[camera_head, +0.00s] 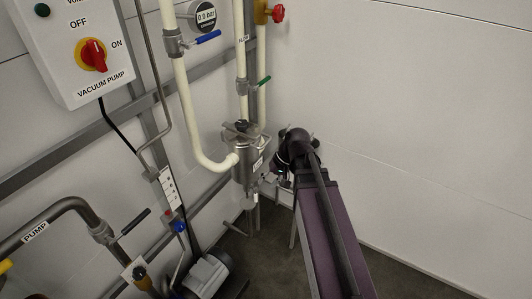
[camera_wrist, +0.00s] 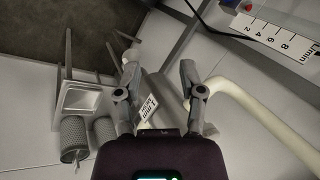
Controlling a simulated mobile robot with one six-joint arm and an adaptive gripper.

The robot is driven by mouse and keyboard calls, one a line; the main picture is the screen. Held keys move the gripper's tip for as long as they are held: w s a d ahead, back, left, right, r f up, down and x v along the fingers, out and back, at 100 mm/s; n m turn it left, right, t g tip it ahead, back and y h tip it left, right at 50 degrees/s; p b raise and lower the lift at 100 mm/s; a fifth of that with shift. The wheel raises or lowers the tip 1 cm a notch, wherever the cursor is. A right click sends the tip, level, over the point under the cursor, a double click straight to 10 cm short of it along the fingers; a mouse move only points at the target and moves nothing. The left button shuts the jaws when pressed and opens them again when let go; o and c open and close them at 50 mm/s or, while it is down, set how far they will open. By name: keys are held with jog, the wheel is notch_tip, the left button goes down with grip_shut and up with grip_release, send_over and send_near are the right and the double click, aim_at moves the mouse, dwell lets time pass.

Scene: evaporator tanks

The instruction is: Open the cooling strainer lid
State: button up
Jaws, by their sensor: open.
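The cooling strainer (camera_head: 245,170) is a small metal canister on the white pipework in the head view. Its lid (camera_head: 240,131), with a dark knob and metal clamp parts, sits on top and looks closed. My gripper (camera_head: 281,179) is low on the strainer's right side, partly hidden by my arm. In the wrist view my gripper (camera_wrist: 159,73) has its two fingers spread apart. The grey strainer body (camera_wrist: 158,88) with its white label shows between and beyond them. I cannot tell whether the fingers touch it. The lid is not clear in the wrist view.
A white pipe (camera_head: 184,110) bends into the strainer from the left. Valves with blue (camera_head: 208,37) and green (camera_head: 264,81) handles are above. In the wrist view a white square tray (camera_wrist: 62,101) and mesh cylinders (camera_wrist: 73,138) stand at left. The right wall is bare.

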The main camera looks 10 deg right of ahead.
jog(key=w+f+t+y+b, duration=0.1)
jog(key=w+f+y+b, duration=0.2)
jog(key=w+b, duration=0.15)
jog(key=m+t+y+b, duration=0.3)
jog(key=t+y+b, duration=0.3)
jog(key=y+b, duration=0.65)
send_near(266, 142)
jog(key=s+d+h+b, duration=0.2)
jog(key=d+b, duration=0.1)
jog(key=d, duration=0.1)
jog(key=shift+r, duration=0.4)
jog(key=shift+a, duration=0.2)
jog(key=x, duration=0.4)
jog(key=p+x, duration=0.1)
jog(key=x, duration=0.4)
jog(key=p+x, duration=0.1)
jog(key=x, duration=0.3)
jog(key=shift+w+a+f, duration=0.2)
jog(key=shift+w+a, duration=0.05)
jog(key=shift+a, duration=0.05)
grip_shut()
